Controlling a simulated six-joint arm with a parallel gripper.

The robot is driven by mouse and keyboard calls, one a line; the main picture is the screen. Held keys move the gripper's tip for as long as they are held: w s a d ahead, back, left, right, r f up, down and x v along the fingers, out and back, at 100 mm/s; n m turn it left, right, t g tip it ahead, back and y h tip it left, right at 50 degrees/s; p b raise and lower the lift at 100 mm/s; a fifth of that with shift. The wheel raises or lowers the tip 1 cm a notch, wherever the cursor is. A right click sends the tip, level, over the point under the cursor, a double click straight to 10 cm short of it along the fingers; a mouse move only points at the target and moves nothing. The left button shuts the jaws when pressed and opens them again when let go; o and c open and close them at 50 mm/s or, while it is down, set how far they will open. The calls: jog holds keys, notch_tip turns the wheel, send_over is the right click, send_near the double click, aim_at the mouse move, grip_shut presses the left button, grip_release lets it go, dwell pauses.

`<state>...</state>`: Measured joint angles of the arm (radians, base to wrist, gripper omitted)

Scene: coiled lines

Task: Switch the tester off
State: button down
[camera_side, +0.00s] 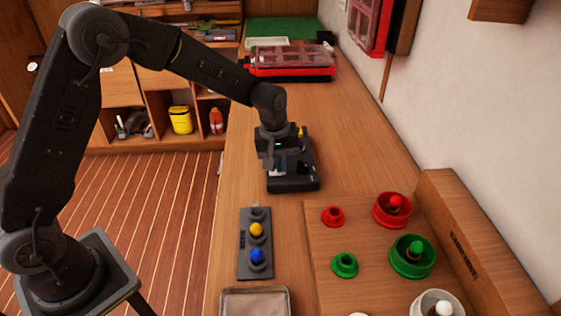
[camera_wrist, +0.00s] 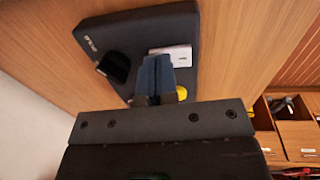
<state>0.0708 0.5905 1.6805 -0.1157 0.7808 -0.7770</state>
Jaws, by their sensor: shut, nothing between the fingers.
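The tester is a dark box (camera_side: 293,184) on the wooden counter, under my gripper in the side view. In the wrist view the tester (camera_wrist: 120,40) shows small pale lettering, a black raised part (camera_wrist: 113,66) that may be its switch, a pale panel (camera_wrist: 178,54) and a yellow round part (camera_wrist: 182,93). My gripper (camera_wrist: 156,62) is shut and empty, its fingers together over the tester between the black part and the pale panel. Whether the fingertips touch it I cannot tell. In the side view my gripper (camera_side: 279,168) hides part of the tester's top.
A dark plate with yellow and blue knobs (camera_side: 255,243) lies nearer the camera. A wooden board (camera_side: 320,245) with red, green and white pieces stands to the right, by the wall. A red case (camera_side: 290,68) lies at the back. The counter between case and tester is clear.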

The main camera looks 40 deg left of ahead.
jog(key=shift+f, duration=0.3)
jog(key=shift+s+a+r, duration=0.15)
jog(key=shift+s+a, duration=0.4)
jog(key=shift+r, duration=0.1)
notch_tip(320, 180, up, 14)
jog(key=s+a, duration=0.1)
dwell(0.6)
